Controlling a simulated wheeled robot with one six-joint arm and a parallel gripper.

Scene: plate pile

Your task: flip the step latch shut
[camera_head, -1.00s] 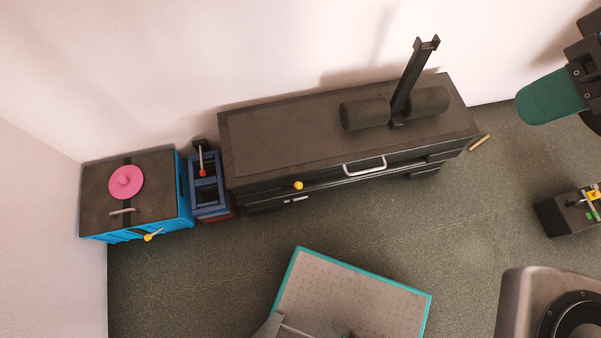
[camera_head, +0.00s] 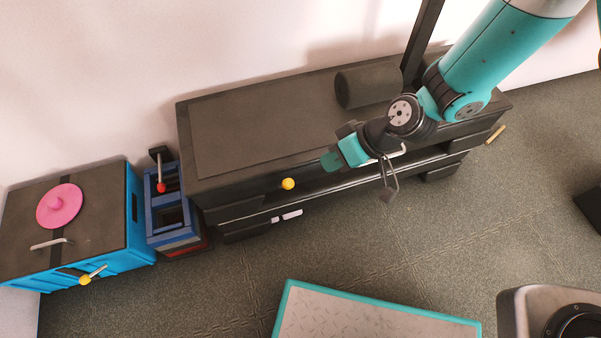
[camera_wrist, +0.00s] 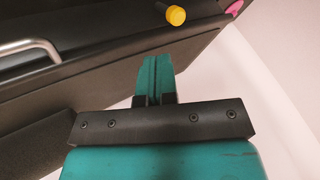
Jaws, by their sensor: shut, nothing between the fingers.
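A blue step-like frame (camera_head: 150,205) stands between the blue box and the dark cabinet in the head view. A thin lever with a red knob (camera_head: 161,188) sits on its top; I cannot tell for certain that this is the step latch. A yellow knob (camera_head: 288,184) sticks out from the cabinet front; it also shows in the wrist view (camera_wrist: 176,15), beyond my fingertips. My gripper (camera_head: 331,162) is in front of the cabinet, right of the yellow knob and apart from it. Its teal fingers (camera_wrist: 155,72) are together and empty in the wrist view.
The long dark cabinet (camera_head: 240,135) has a bar handle (camera_wrist: 30,48) and a dark roller (camera_head: 366,87) on top. The blue box (camera_head: 130,245) at left carries a pink lid (camera_head: 60,206) and a yellow-tipped lever (camera_head: 86,280). Open floor (camera_head: 240,265) lies in front.

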